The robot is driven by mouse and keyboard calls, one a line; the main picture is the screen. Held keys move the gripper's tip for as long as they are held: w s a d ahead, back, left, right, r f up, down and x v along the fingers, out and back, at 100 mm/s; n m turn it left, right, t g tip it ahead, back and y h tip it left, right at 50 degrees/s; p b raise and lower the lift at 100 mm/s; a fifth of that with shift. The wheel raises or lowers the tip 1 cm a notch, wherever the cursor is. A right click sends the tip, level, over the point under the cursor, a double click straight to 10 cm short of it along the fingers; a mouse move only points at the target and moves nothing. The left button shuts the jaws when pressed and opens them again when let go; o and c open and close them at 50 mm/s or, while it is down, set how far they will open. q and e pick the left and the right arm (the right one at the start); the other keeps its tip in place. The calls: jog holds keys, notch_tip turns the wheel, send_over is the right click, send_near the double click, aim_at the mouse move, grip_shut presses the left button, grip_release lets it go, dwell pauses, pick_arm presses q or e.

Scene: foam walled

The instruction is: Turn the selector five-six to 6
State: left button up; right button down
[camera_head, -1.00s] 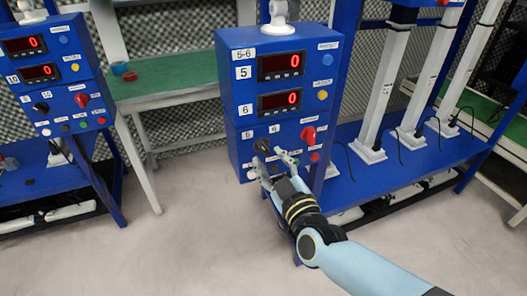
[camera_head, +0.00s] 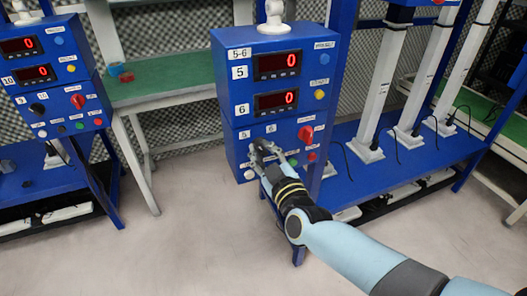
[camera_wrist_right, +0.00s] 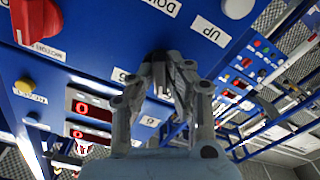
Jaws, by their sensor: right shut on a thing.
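The blue control box marked 5-6 (camera_head: 228,100) stands in the middle of the head view. Its black selector knob (camera_head: 257,145) sits low on the front, under small labels 5 and 6. My right gripper (camera_head: 264,151) is at this knob, its fingers closed around it. In the right wrist view the closed fingers (camera_wrist_right: 172,68) meet at the dark knob (camera_wrist_right: 155,54), which they mostly hide. The knob's pointing direction cannot be read. My left gripper is not in view.
A red rotary switch (camera_head: 306,134) and a yellow button (camera_head: 320,95) are on the same panel. Two displays (camera_head: 277,64) read 0. A similar blue box (camera_head: 45,75) stands at left. A green-topped table (camera_head: 165,82) is behind. Floor in front is clear.

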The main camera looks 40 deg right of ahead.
jog(key=shift+m, duration=1.2)
jog(key=m, duration=0.3)
jog(key=shift+m, duration=0.3)
jog(key=m, duration=0.5)
jog(key=shift+m+b, duration=0.3)
jog(key=shift+m, duration=0.4)
jog(key=c, duration=1.3)
grip_release()
jog(key=shift+s, duration=0.1)
